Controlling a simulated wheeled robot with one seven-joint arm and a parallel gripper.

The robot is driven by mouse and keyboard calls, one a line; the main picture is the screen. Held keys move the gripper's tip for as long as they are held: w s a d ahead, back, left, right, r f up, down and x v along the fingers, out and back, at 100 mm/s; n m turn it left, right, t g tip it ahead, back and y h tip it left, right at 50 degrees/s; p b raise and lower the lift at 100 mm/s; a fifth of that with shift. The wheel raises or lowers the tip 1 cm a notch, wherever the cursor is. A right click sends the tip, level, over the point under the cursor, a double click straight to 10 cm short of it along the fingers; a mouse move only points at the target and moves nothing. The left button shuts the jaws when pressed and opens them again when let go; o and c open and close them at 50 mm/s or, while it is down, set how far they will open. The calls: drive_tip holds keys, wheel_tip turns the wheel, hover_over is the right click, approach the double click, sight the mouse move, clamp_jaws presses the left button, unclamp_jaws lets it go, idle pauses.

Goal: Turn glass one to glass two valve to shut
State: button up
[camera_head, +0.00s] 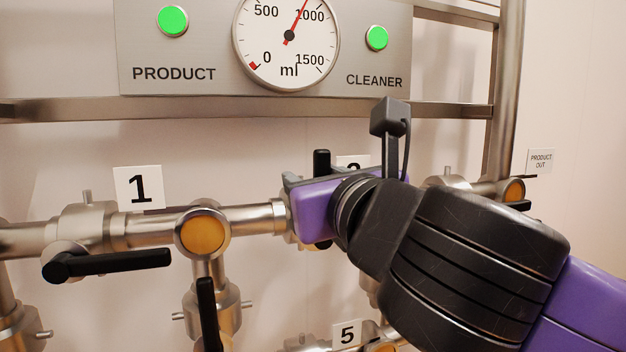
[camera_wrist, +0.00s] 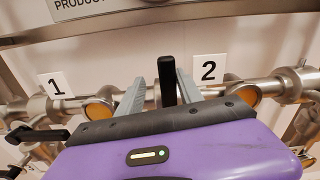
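The valve between glass one and glass two has a black handle (camera_head: 321,163) that stands upright, crosswise to the pipe. In the wrist view this handle (camera_wrist: 168,80) rises between the two grey fingers of my gripper (camera_wrist: 160,75). The fingers are apart, with a visible gap on the handle's left; contact on the right side is unclear. In the head view my gripper (camera_head: 303,185) covers most of the valve body. Glass one (camera_head: 202,233) is an amber round window left of the valve. Glass two (camera_wrist: 246,93) shows right of it in the wrist view.
Label 1 (camera_head: 139,188) hangs above a valve with a level black handle (camera_head: 110,264). A gauge panel (camera_head: 290,45) and a steel rail (camera_head: 200,108) lie above.

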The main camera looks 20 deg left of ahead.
drive_tip(key=b+v, duration=0.1)
drive_tip(key=v, duration=0.6)
drive_tip(key=shift+s+d+b, duration=0.25)
drive_tip(key=shift+s+b, duration=0.05)
drive_tip(key=shift+s, duration=0.05)
